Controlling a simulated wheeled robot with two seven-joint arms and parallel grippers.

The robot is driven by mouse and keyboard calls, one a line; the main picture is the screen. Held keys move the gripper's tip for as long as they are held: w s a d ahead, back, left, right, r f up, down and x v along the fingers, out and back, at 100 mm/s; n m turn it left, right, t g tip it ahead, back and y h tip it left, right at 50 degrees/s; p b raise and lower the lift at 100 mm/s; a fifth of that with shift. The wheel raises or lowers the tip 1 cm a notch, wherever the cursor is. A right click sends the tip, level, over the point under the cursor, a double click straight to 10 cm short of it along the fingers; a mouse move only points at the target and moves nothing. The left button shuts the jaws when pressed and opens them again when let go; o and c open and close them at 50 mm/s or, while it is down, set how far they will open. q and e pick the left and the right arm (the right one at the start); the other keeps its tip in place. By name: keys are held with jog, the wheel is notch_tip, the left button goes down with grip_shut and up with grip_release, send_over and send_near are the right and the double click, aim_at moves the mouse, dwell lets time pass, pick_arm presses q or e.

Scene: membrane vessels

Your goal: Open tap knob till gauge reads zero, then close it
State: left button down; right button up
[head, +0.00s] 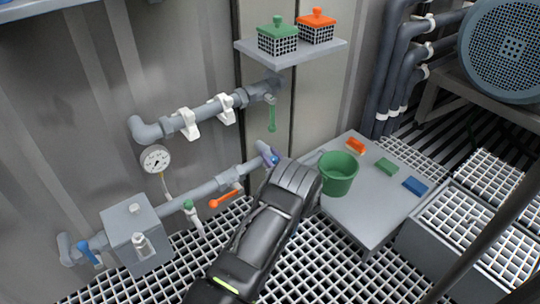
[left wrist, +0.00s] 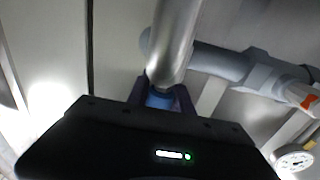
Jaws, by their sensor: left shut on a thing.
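My left gripper (head: 274,161) is at the right end of the lower grey pipe (head: 240,174). In the left wrist view its fingers (left wrist: 161,100) are shut on a small blue knob (left wrist: 159,98) below a metal pipe end. The knob is mostly hidden by the fingers and the gripper body; a bit of blue shows in the head view (head: 275,159). The round white gauge (head: 155,159) is on the wall at the left; it also shows in the left wrist view (left wrist: 295,162). Its needle is too small to read surely. My right gripper is not in view.
An orange lever (head: 224,199) and a green-topped small tap (head: 190,206) are on the lower pipe. A blue lever (head: 88,252) is at far left. A green bucket (head: 338,174) stands on a grey table (head: 360,215) beside my gripper. A shelf (head: 290,52) is above.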

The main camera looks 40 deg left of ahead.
pick_arm(q)
jog(key=shift+m+t+h+p, duration=0.3)
jog(key=shift+m+t+p, duration=0.1)
jog(key=shift+t, duration=0.1)
jog(key=shift+w+d+m+t+h+p, duration=0.15)
jog(key=shift+m+t+h+p, duration=0.25)
jog(key=shift+t, duration=0.3)
jog(key=m+t+h, duration=0.2)
jog(key=shift+w+d+m+t+p, duration=0.1)
jog(key=shift+w+m+t+p, duration=0.05)
jog(key=shift+m+t+p, duration=0.2)
jog(key=shift+w+d+m+t+h, duration=0.2)
jog(key=shift+m+t+h, duration=0.55)
jog(key=shift+h, duration=0.5)
jog(key=shift+w+d+m+t+h, duration=0.1)
jog(key=shift+d+m+t+h, duration=0.1)
jog(key=shift+m+t+h, duration=0.6)
jog(key=shift+w+d+m+t+h, duration=0.15)
jog(key=shift+m+t+h, duration=0.25)
jog(key=shift+m+h, duration=0.9)
jog(key=shift+d+n+h, duration=0.1)
jog(key=shift+n+h, duration=0.2)
jog(key=shift+h, duration=0.15)
jog(key=c, duration=1.1)
grip_release()
